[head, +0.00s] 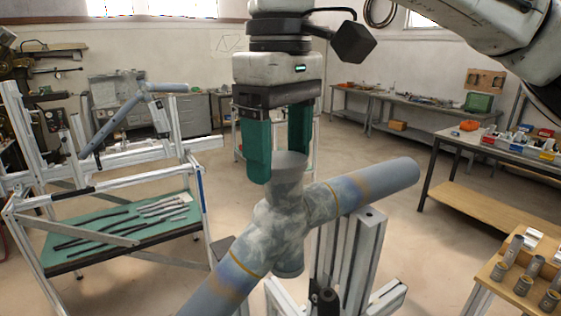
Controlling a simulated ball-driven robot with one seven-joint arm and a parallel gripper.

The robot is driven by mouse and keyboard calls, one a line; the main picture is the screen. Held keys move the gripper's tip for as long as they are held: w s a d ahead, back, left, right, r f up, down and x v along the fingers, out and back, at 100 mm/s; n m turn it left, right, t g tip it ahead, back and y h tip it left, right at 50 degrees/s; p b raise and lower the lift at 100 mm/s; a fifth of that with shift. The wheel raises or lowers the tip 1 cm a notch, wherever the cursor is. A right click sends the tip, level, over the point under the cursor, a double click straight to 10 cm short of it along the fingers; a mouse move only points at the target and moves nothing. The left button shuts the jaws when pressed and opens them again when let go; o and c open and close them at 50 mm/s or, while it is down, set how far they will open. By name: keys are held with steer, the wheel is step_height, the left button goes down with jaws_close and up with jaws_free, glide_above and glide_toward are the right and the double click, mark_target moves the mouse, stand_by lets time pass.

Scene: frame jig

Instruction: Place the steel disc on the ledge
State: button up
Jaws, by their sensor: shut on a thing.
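No separate ledge can be clearly made out; the stub's top is hidden by the disc.
The joint's pipe arm (375,187) slopes up to the right above an aluminium post (362,255). At left stands an aluminium frame with a green shelf (120,228) of rods. A wooden stand (500,272) with several small cylinders is at lower right. Open floor lies between.

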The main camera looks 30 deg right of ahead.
steer(key=c, duration=0.7)
steer(key=shift+r, duration=0.15)
